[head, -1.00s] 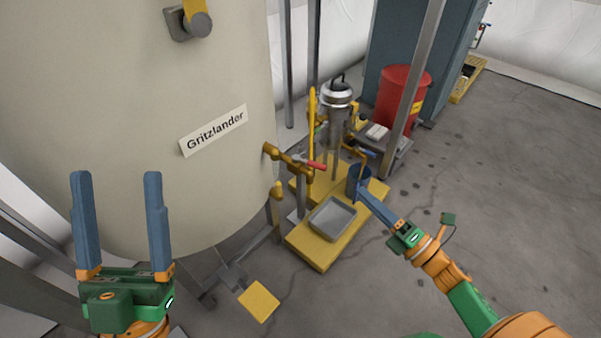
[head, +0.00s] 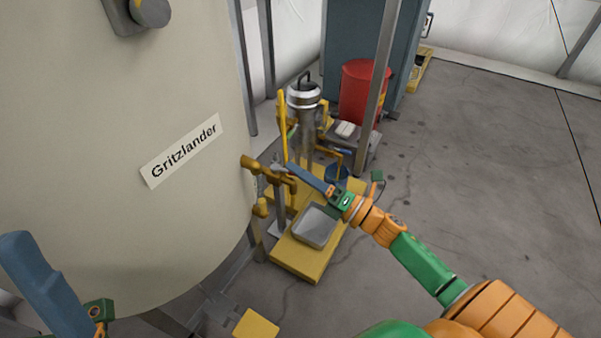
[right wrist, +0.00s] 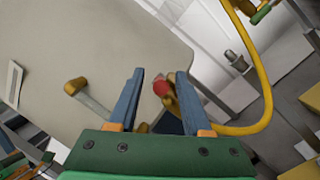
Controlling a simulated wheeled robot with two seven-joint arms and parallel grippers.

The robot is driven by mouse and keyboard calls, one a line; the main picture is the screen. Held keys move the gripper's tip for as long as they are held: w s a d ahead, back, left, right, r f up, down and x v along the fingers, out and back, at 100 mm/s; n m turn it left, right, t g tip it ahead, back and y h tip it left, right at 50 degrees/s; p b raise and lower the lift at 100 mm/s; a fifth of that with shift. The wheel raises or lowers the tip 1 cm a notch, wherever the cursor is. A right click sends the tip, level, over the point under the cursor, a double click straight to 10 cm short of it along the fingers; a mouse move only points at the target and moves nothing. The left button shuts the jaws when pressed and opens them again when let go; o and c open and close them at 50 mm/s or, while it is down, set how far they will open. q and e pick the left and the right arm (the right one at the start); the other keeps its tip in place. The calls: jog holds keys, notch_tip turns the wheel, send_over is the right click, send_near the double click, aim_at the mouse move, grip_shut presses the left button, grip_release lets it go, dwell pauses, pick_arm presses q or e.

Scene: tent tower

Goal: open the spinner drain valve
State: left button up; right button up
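A brass valve (head: 256,166) sticks out from the side of the big cream tank. Its red handle end (right wrist: 161,88) shows between the fingers of my right gripper (right wrist: 160,74) in the right wrist view. The fingers are apart, and I cannot tell whether they touch it. In the head view my right gripper (head: 290,168) is at this valve, with the handle mostly hidden behind it. The silver spinner (head: 304,98) stands behind. I cannot tell which fitting is its drain valve. My left gripper (head: 45,285) is cut off at the lower left, with one finger showing clearly.
The cream tank (head: 110,220) fills the left. A yellow platform (head: 300,262) holds a grey tray (head: 315,227); a blue bucket (head: 338,173) is partly hidden beside my right gripper. A yellow hose (right wrist: 262,100) loops close by on the right. Open floor lies to the right.

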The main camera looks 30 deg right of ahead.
grip_shut()
dwell(1.2)
